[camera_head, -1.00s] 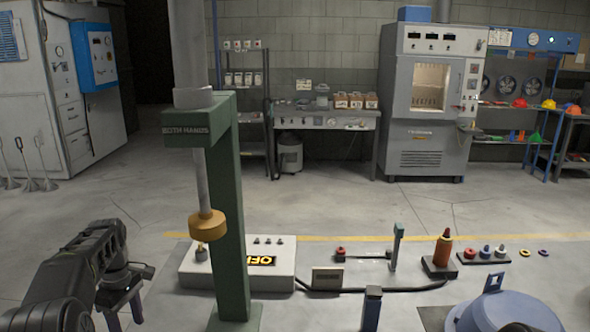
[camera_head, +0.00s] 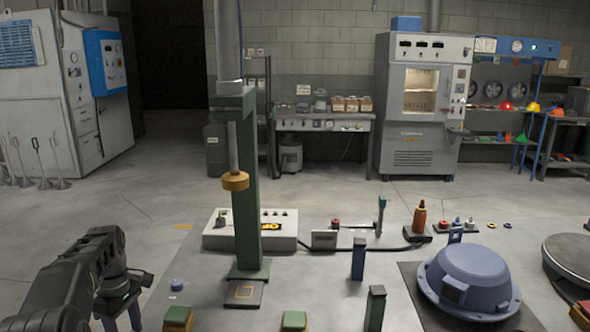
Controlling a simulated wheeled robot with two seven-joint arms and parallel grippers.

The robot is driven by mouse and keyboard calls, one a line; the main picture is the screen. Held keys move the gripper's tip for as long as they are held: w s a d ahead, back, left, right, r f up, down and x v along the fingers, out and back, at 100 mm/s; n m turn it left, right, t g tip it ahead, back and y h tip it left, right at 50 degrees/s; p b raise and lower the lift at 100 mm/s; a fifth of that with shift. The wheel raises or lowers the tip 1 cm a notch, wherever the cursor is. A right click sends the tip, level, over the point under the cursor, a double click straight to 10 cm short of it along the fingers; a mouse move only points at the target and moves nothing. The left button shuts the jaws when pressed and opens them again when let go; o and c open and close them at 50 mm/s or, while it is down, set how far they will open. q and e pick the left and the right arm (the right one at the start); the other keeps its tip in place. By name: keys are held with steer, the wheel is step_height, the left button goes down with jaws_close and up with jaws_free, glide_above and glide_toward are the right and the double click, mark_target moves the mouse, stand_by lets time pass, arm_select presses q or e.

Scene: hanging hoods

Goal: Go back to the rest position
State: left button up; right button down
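My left arm comes in from the lower left, and its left gripper (camera_head: 121,318) points down over the left front of the work surface (camera_head: 205,290). Its two fingers are apart, with nothing seen between them. The lower ends of the fingers are near the bottom edge of the picture. My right arm and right gripper are not in view.
A green press (camera_head: 247,190) with a yellow-tipped rod stands near the centre. A blue dome (camera_head: 470,275) sits on a dark mat at right. Green-topped blocks (camera_head: 294,321) and posts (camera_head: 358,260) stand in front. Bare floor (camera_head: 155,210) lies beyond.

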arm_select(q)
steer(key=s+d+f+m+h, duration=0.1)
steer(key=s+d+f+m, duration=0.35)
steer(key=d+f, duration=0.7)
steer(key=s+d+f+m+h, duration=0.1)
steer(key=s+d+f+m, duration=0.55)
steer(key=f, duration=0.85)
steer(key=s+d+f+m+t+h, duration=0.1)
steer(key=s+d+f+m+h, duration=0.1)
steer(key=s+d, duration=1.5)
steer(key=shift+s+d+f+m, duration=0.15)
steer(key=shift+s+f+m, duration=0.5)
steer(key=shift+s+m, duration=0.1)
